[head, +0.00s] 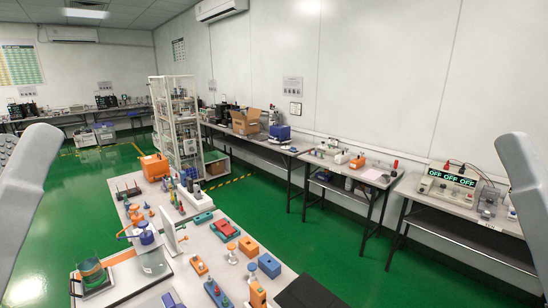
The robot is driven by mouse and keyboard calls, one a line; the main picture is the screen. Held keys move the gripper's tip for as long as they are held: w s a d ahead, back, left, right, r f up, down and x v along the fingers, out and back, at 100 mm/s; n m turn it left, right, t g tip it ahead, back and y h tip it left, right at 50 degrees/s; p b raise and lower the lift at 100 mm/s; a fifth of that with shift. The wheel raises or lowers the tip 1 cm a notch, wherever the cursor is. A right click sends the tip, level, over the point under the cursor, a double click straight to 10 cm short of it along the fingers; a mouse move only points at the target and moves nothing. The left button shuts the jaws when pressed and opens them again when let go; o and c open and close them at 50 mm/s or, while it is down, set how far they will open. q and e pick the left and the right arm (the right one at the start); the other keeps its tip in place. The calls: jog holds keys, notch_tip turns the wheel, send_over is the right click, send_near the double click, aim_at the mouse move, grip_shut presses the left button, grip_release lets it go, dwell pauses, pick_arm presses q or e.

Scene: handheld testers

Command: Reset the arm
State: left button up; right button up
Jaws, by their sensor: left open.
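My left arm (27,190) comes in at the left edge as a grey link.
An orange box (154,167) stands at the table's far end, before a white shelf rack (175,115). Benches with instruments line the right wall. The green floor (335,235) between is open.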

pick_arm(q)
notch_tip(320, 180, up, 38)
jog(key=a+m+y+p, duration=0.1)
jog(key=m+p, duration=0.1)
jog(key=p, duration=3.6)
notch_tip(320, 180, down, 50)
jog(key=b, duration=5)
